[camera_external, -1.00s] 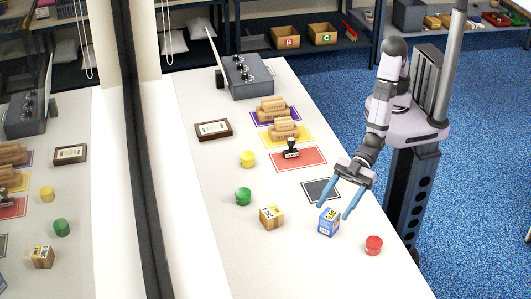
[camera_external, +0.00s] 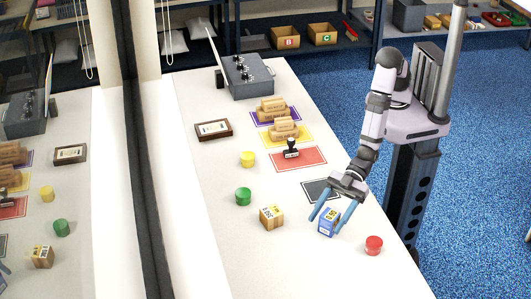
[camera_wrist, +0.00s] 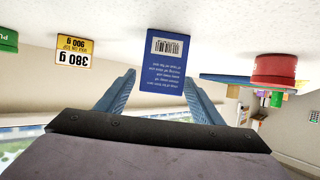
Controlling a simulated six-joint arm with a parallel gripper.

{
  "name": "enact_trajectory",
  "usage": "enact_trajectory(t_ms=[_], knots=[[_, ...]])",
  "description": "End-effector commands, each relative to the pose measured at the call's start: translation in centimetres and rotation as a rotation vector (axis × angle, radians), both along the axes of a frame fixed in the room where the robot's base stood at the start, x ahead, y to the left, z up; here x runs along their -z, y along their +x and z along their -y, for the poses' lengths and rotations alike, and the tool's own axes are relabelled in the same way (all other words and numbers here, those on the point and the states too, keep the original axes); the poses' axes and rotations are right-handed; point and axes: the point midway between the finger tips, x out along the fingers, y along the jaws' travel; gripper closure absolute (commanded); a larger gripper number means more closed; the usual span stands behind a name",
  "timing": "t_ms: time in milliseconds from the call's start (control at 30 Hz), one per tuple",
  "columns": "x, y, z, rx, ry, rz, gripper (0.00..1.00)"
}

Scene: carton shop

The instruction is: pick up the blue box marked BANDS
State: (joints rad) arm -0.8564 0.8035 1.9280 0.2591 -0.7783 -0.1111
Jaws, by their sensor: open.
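The blue box (camera_external: 327,225) stands on the white table near its front edge, with a pale printed label on top. The word BANDS is not legible. In the wrist view its blue face (camera_wrist: 164,65) shows a barcode and small white print, upside down. My gripper (camera_external: 325,223) is open, its blue fingers reaching down on either side of the box. In the wrist view my gripper (camera_wrist: 158,82) has the box between its spread fingertips. I cannot tell whether either finger touches it.
A brown box (camera_external: 271,217) stands to the left and a red round container (camera_external: 373,245) to the right. Green (camera_external: 243,196) and yellow (camera_external: 247,159) containers stand farther left. A dark mat (camera_external: 318,190) lies behind the blue box. A window (camera_external: 148,200) borders the table's left side.

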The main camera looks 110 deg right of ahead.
Motion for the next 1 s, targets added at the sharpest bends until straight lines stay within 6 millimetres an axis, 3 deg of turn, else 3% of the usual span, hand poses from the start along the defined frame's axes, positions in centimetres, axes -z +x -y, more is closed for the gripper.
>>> enact_trajectory(t_ms=[233,567,767,1000], knots=[[0.9,1.6,-1.2,0.001,0.0,0.0,0.39],[1.1,1.9,-1.4,0.0,0.0,0.0,0.39],[1.1,1.9,-1.4,0.0,0.0,0.0,0.82],[1.0,1.9,-1.5,0.0,0.001,0.001,0.84]])
